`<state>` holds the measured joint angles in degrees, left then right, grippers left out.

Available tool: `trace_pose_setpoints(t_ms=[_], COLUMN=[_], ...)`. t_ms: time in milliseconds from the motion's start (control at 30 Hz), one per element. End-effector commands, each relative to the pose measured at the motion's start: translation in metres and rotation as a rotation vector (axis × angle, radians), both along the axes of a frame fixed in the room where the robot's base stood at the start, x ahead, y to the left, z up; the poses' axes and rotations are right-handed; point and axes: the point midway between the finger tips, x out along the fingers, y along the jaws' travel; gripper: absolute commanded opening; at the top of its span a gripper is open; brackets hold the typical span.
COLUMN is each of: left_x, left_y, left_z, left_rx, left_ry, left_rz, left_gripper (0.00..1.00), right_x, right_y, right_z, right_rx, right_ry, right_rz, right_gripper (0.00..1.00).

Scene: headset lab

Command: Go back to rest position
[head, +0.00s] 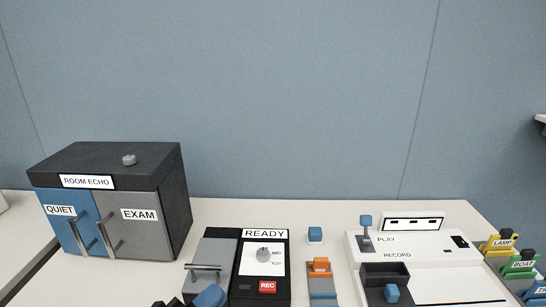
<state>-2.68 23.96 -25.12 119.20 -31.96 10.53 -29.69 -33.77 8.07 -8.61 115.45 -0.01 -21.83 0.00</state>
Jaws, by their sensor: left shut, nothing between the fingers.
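My left gripper (169,303) shows only as dark tips at the bottom edge, left of the black READY box (219,252). It is shut with nothing held, and the rest of it is cut off by the frame. A blue rounded piece (210,297) shows just right of the tips; I cannot tell what it belongs to. My right gripper is not in view.
A dark ROOM ECHO cabinet (178,200) with blue QUIET and grey EXAM doors stands at the left. A white PLAY/RECORD panel (440,278) is at the right, with yellow LAMP (496,245) and green BOAT (520,264) pieces beyond. The white table (250,213) is bare behind the READY box.

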Motion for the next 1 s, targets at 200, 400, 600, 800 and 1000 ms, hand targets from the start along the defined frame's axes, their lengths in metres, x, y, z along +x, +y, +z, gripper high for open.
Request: trace_pose_setpoints(t_ms=[200,400,600,800,1000], left_x=[-0.020,-0.077,-0.132,-0.149,-0.149], left_y=[0.077,0.134,0.161,0.168,0.168], left_z=[-0.097,-0.183,-0.232,-0.245,-0.245], left_rx=[-0.388,-0.742,-0.976,-1.050,-1.049], left_ry=[0.552,0.951,1.169,1.228,1.227], left_rz=[0.282,0.542,0.717,0.771,0.770], left_gripper=[0.00,0.00,0.00,0.00,0.00], right_x=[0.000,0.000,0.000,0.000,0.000], right_y=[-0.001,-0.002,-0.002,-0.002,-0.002], right_z=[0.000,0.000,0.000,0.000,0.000], right_rx=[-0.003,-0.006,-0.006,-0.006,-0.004], right_ry=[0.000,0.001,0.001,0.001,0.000], right_rz=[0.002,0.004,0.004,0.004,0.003], right_gripper=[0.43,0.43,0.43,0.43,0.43])
